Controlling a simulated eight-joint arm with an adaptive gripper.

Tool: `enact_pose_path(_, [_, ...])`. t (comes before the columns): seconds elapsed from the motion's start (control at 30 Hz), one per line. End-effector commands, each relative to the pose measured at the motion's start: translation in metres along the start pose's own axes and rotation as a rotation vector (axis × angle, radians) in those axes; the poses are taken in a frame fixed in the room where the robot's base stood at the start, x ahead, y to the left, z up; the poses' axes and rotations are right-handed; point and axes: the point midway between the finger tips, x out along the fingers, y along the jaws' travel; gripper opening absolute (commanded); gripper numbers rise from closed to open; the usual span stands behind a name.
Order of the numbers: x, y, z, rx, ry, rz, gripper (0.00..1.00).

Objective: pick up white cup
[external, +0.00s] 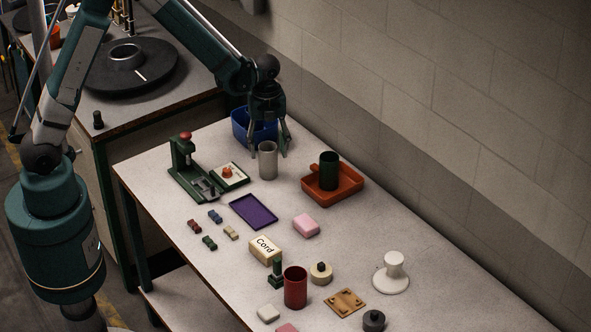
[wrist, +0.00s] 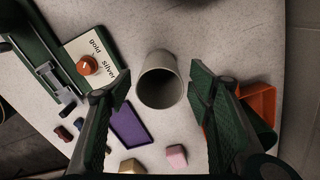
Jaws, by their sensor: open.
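The white cup (external: 268,160) looks light grey and stands upright on the table near the far end. In the wrist view the cup (wrist: 161,80) is seen from above, with its dark opening toward me, between the two fingers. My gripper (external: 270,149) points down over the cup, its fingers spread. In the wrist view my gripper (wrist: 160,88) is open, one finger on each side of the cup, with a gap on both sides. Nothing is held.
A blue bin (external: 240,127) stands behind the cup. A green press (external: 185,168) with a dial box (external: 231,176) is to the left. An orange tray (external: 350,184) holding a dark green cup (external: 328,171) is to the right. A purple tray (external: 253,212) lies in front.

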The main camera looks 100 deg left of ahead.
Motion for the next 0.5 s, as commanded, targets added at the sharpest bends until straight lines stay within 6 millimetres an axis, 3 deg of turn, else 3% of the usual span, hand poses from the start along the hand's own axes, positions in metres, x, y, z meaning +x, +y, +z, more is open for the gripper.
enact_pose_path(0.5, [0.0061,0.0003,0.0000,0.000,0.000,0.000,0.52])
